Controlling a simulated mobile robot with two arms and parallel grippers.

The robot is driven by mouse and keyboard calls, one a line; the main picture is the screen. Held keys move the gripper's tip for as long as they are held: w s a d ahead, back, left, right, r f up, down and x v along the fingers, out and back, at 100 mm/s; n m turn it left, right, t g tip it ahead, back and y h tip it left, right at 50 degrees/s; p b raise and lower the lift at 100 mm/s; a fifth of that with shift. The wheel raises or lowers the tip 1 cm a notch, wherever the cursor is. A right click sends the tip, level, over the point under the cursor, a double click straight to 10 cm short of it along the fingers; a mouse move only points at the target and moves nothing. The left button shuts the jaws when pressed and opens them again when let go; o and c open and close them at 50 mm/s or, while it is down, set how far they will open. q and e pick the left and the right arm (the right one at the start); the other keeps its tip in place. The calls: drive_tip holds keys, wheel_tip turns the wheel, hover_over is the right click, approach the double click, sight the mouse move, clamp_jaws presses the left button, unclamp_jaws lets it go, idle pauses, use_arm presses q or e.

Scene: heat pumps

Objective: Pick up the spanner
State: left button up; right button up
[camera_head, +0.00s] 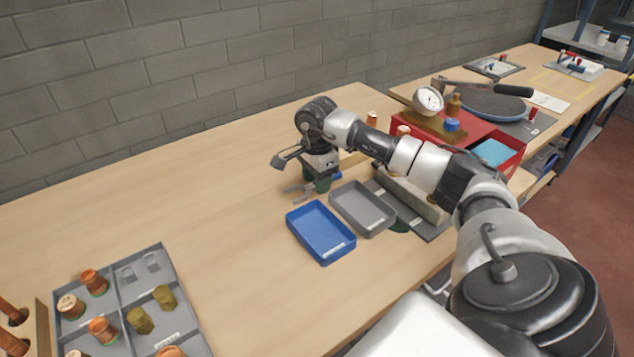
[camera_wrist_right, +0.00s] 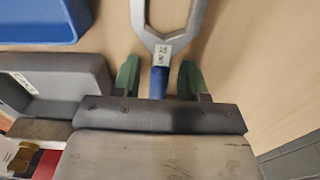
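The spanner (camera_wrist_right: 160,45) has a grey open jaw with a small label and a blue handle. In the right wrist view its handle runs between the green-padded fingers of my right gripper (camera_wrist_right: 159,82). The fingers are open, with a gap on each side of the handle. In the head view my right gripper (camera_head: 318,184) points down low over the bench, and the spanner's grey jaw (camera_head: 298,190) shows to its left. The gripper hides much of the handle. My left gripper is not in view.
A blue tray (camera_head: 295,217) and a grey tray (camera_head: 335,194) lie just in front of the right gripper. A grey divided tray (camera_head: 188,305) sits front left. The bench's left middle is clear.

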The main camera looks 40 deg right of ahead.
clamp_jaws()
